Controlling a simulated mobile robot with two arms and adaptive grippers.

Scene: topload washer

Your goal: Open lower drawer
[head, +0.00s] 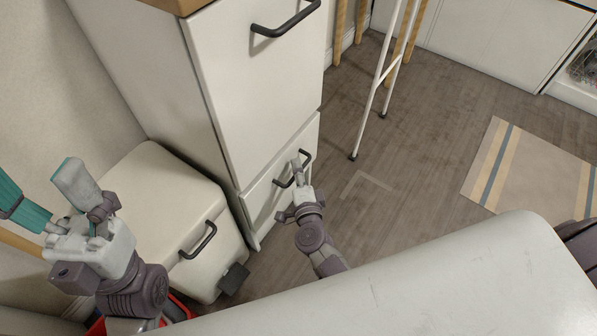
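The lower drawer (262,203) is the low white front at the bottom of the tall white cabinet (262,100). It looks about flush with the front above it. Its dark bar handle (306,156) is partly hidden by my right gripper (298,170). The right gripper's fingers are at the handle, overlapping it in the head view. I cannot tell whether they are closed around it. My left gripper (52,200) is at the far left, with its teal and grey fingers spread apart and nothing between them, away from the drawer.
A low white box with a dark handle (198,242) stands left of the cabinet. A white-legged stand (376,85) is to the right of the cabinet. A striped rug (535,170) lies on the right. The wooden floor (420,140) before the drawer is mostly clear.

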